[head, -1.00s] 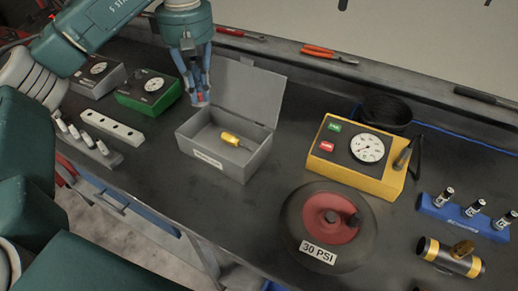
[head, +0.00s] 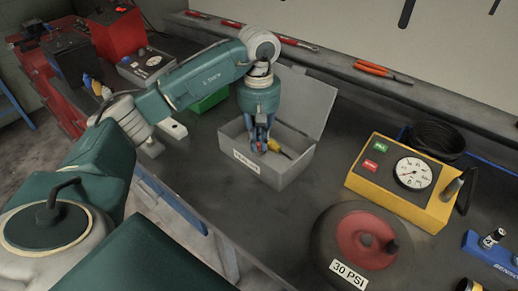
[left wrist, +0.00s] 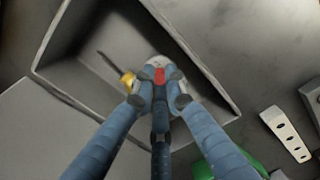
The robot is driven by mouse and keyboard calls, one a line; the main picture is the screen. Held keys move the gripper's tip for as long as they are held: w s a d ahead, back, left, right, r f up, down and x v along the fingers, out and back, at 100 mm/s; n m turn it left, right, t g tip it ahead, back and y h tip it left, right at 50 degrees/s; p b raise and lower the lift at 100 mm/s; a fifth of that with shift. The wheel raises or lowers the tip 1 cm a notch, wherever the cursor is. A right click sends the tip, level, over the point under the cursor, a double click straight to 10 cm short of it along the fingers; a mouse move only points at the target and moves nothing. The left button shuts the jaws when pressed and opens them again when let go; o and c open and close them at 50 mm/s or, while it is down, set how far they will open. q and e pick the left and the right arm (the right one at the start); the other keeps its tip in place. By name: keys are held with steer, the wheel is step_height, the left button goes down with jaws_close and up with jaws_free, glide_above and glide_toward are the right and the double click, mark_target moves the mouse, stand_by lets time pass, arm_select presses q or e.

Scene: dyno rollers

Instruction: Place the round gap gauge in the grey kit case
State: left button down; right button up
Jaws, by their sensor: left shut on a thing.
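The grey kit case (head: 248,163) stands open on the bench, its lid tilted back; its walls also show in the left wrist view (left wrist: 62,95). My left gripper (head: 264,146) reaches down into the case opening. In the left wrist view the left gripper (left wrist: 159,84) is shut on a small piece with red and pale parts, apparently the round gap gauge (left wrist: 159,74). The fingers hide most of it, and I cannot tell whether it touches the case floor. A yellow-handled tool (head: 289,153) lies inside, beside the fingers. My right gripper is not in view.
A yellow gauge box (head: 384,196) and a round red-and-black 30 PSI unit (head: 352,235) stand to the right. A green box (head: 208,101) is behind my left arm. Bare bench lies in front of the case.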

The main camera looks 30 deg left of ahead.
mark_target(259, 144)
arm_select(q)
step_height(259, 144, down, 4)
steer(key=shift+r+p, duration=0.1)
steer(key=shift+p, duration=0.25)
steer(key=shift+f, duration=0.25)
steer(key=c, duration=1.8)
jaws_free()
steer(key=shift+o, duration=0.2)
steer(key=shift+r, duration=0.1)
